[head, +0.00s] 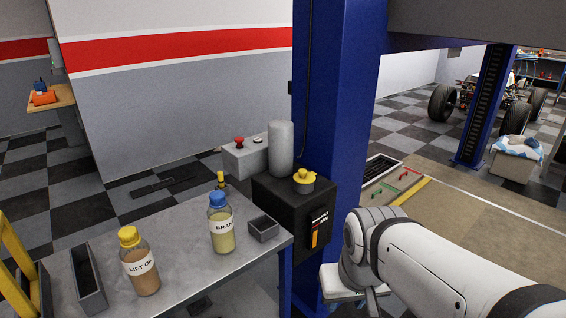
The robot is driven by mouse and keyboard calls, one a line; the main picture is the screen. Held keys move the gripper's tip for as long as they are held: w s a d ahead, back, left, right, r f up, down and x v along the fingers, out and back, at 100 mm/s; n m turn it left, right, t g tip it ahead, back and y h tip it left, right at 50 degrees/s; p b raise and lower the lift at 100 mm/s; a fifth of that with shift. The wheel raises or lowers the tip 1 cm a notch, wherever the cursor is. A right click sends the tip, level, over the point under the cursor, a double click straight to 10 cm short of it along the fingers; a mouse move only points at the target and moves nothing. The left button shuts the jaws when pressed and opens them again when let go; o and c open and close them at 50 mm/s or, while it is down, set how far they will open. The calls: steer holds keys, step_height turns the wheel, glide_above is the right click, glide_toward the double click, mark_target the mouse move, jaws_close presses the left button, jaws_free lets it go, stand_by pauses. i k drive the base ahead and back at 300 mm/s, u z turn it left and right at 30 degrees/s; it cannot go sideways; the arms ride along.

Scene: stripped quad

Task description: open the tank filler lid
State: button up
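In the head view, a black tank (299,209) is fixed beside the blue lift post. On its top is a yellow filler lid (304,180), which looks seated on the tank. A grey upright cylinder (281,148) stands on the tank behind the lid. My white arm reaches in from the lower right, to the right of the tank. The end of the arm points down near the bottom edge, and the fingertips are not clearly visible.
A metal table (190,258) at left holds a yellow-capped bottle (140,268), a blue-capped bottle (221,228), a small grey bin (263,229) and a long tray (88,280). The blue post (345,90) rises right behind the tank. A control box (243,157) with a red button is left of it.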

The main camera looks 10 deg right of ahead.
mark_target(303, 177)
steer(key=i, duration=0.85)
steer(key=z, duration=0.05)
